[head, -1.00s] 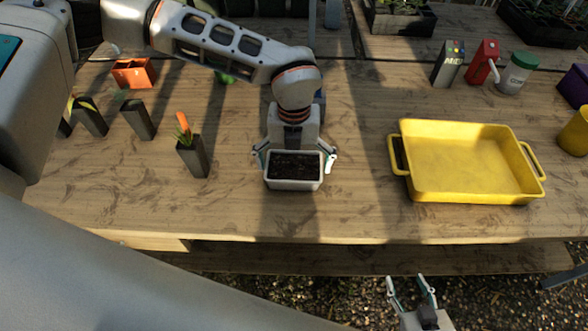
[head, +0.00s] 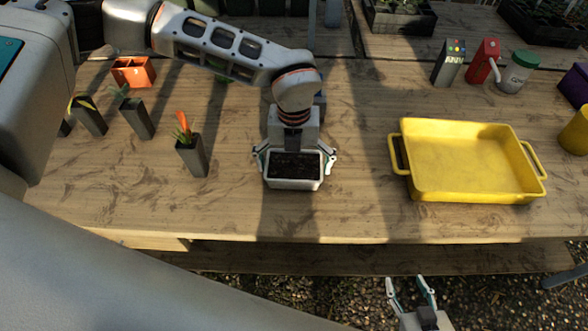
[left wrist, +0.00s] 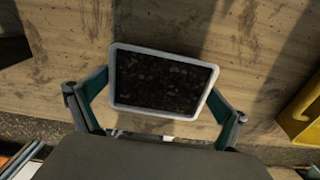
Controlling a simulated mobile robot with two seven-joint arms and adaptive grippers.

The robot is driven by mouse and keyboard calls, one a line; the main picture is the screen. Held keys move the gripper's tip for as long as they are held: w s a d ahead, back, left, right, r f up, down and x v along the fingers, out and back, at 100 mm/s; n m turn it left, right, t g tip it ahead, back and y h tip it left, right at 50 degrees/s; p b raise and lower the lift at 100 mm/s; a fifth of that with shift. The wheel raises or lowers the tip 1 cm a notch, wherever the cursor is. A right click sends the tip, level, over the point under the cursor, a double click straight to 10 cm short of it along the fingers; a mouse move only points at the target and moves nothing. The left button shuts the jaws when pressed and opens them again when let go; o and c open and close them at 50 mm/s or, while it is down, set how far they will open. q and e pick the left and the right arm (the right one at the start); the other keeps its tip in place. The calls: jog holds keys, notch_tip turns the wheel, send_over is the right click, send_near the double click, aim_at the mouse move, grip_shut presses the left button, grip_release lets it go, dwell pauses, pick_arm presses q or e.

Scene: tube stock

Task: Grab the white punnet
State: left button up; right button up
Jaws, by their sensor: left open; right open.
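The white punnet (head: 294,184), filled with dark soil, stands on the wooden table near its front edge. My left gripper (head: 295,160) is over it, with its open fingers on either side of the punnet. In the left wrist view the white rim of the punnet (left wrist: 114,72) lies between the two fingers (left wrist: 155,108); whether they touch its walls I cannot tell. My right gripper (head: 411,291) is open and empty, low in front of the table's edge.
A yellow tray (head: 470,194) stands to the right of the punnet. Dark tube pots (head: 194,158) with plants and an orange pot (head: 133,72) stand to the left.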

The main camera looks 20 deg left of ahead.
pick_arm(q)
jog(key=c, duration=1.1)
jog(key=shift+r, duration=0.1)
